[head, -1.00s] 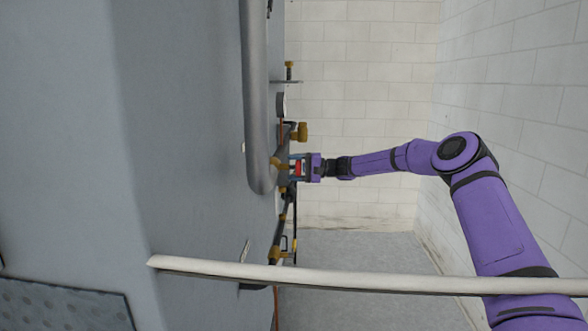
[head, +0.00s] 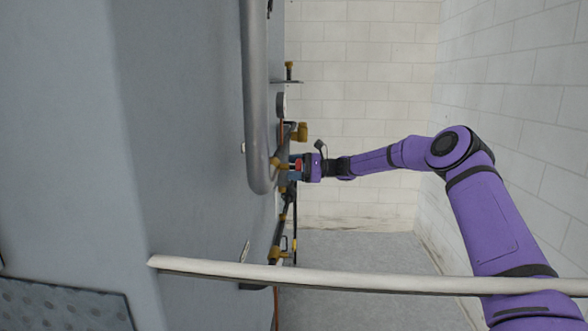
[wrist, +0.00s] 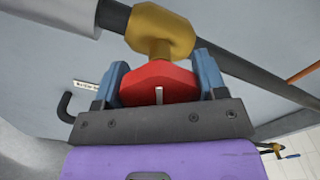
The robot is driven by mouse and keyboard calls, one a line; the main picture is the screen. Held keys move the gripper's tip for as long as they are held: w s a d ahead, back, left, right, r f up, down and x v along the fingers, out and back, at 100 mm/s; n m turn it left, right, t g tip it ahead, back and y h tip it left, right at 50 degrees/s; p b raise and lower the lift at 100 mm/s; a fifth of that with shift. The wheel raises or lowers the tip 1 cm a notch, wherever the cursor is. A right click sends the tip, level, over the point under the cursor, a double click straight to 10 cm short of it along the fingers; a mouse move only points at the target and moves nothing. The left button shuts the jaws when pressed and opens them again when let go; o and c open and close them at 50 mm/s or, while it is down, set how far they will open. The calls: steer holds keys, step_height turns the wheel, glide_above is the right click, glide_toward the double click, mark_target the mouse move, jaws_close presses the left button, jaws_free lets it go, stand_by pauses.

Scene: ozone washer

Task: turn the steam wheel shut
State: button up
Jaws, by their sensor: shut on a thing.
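The steam wheel (wrist: 138,84) is a red knob on a brass valve fitting (wrist: 160,34) in the wrist view. In the head view a small red patch of the wheel (head: 298,168) shows beside the machine's side. My gripper (wrist: 158,76) has a blue finger on each side of the wheel and is shut on it. In the head view my gripper (head: 295,163) reaches in from the right, level with the pipework. The far side of the wheel is hidden.
A large grey machine (head: 190,130) fills the left. A grey vertical rail (head: 256,100) and brass fittings (head: 300,132) stand close to my gripper. A pale bar (head: 380,281) crosses the foreground. Open floor (head: 370,255) lies below my arm, with a white block wall (head: 365,80) behind.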

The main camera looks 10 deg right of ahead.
steer(key=m, duration=0.4)
steer(key=shift+m, duration=0.4)
stand_by(0.4)
steer(key=o, duration=0.9)
steer(key=shift+o, duration=0.2)
steer(key=shift+d, duration=0.1)
steer(key=v, duration=1)
steer(key=shift+s+d, duration=0.15)
steer(key=shift+d, duration=0.15)
